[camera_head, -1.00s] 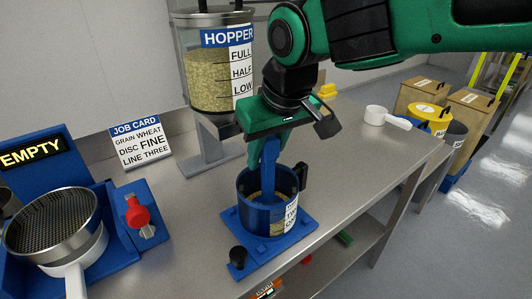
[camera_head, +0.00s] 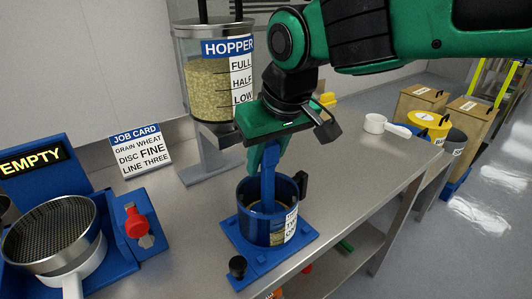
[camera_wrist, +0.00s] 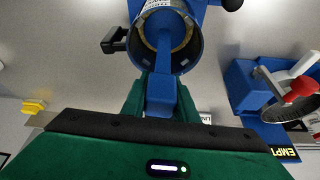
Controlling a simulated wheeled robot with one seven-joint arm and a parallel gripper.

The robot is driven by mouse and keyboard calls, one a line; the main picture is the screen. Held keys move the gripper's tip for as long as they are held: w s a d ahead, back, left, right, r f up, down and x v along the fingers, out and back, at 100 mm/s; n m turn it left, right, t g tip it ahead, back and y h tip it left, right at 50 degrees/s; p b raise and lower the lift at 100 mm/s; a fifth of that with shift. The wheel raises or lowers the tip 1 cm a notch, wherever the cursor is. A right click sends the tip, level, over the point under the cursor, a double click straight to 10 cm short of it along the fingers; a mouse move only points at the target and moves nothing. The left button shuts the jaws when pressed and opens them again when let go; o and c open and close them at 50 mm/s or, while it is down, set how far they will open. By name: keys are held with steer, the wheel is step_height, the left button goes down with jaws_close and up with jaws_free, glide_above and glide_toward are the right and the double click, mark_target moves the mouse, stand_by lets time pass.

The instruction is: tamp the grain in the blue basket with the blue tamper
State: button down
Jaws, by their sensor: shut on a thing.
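The blue basket (camera_head: 252,217) stands on a blue base plate (camera_head: 303,243) on the steel bench. It has a dark handle at its right and a white label on its front. My gripper (camera_head: 268,150) is above the basket, shut on the upper part of the blue tamper (camera_head: 268,188). The tamper points down, and its lower end is inside the basket. In the wrist view the tamper (camera_wrist: 161,90) runs from between my fingers into the basket (camera_wrist: 186,15). A tan ring of grain (camera_wrist: 186,30) shows around it.
A hopper (camera_head: 207,90) of grain stands behind. At left are a sieve pan (camera_head: 55,235), a red knob (camera_head: 135,222), an EMPTY sign (camera_head: 32,162) and a job card (camera_head: 140,148). A white scoop (camera_head: 375,123) lies at the bench's far right. A black knob (camera_head: 237,266) stands in front.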

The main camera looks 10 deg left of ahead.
steer(key=shift+f, duration=0.55)
steer(key=shift+r, duration=0.15)
steer(key=shift+r, duration=1.25)
steer(key=shift+r, duration=4.65)
steer(key=shift+s+d, duration=0.1)
